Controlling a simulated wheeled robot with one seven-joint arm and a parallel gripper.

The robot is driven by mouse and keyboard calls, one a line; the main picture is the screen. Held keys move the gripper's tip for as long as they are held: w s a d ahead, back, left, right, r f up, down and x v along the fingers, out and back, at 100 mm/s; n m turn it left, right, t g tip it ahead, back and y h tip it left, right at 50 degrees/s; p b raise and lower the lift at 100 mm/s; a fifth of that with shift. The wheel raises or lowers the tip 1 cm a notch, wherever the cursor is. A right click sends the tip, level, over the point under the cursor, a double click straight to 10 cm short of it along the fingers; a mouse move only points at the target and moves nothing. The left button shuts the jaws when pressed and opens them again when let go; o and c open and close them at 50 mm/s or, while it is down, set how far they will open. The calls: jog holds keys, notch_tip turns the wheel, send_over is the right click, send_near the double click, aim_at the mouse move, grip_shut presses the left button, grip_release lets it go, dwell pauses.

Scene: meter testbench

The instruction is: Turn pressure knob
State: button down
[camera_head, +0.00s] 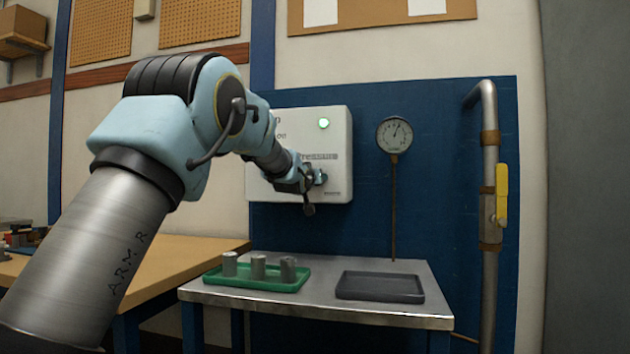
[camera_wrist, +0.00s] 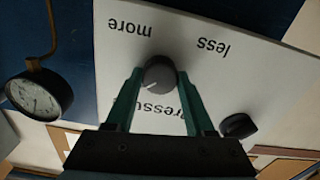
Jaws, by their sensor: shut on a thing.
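The pressure knob (camera_wrist: 160,75) is a round dark grey knob with a pale pointer mark, on the white control box (camera_head: 338,150). In the wrist view, which shows the panel upside down, the words "more" and "less" stand by it. My gripper (camera_wrist: 161,82) has its two green fingers on either side of the knob, shut on it. In the head view my gripper (camera_head: 314,178) is at the lower right of the box front, and my wrist hides part of the panel. A round dial gauge (camera_head: 394,135) on a thin pipe stands right of the box; it also shows in the wrist view (camera_wrist: 38,95).
A second dark knob (camera_wrist: 238,126) sits beside the gripper. Below, a metal table (camera_head: 320,298) bears a green tray (camera_head: 212,277) with metal cylinders (camera_head: 258,267) and an empty dark tray (camera_head: 380,287). A pipe with a yellow handle (camera_head: 501,194) stands right.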

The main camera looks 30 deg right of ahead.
jog(key=shift+f, duration=0.1)
jog(key=shift+c, duration=1.3)
grip_release()
jog(key=b+v, duration=0.1)
jog(key=v, duration=1)
jog(key=shift+w, duration=0.1)
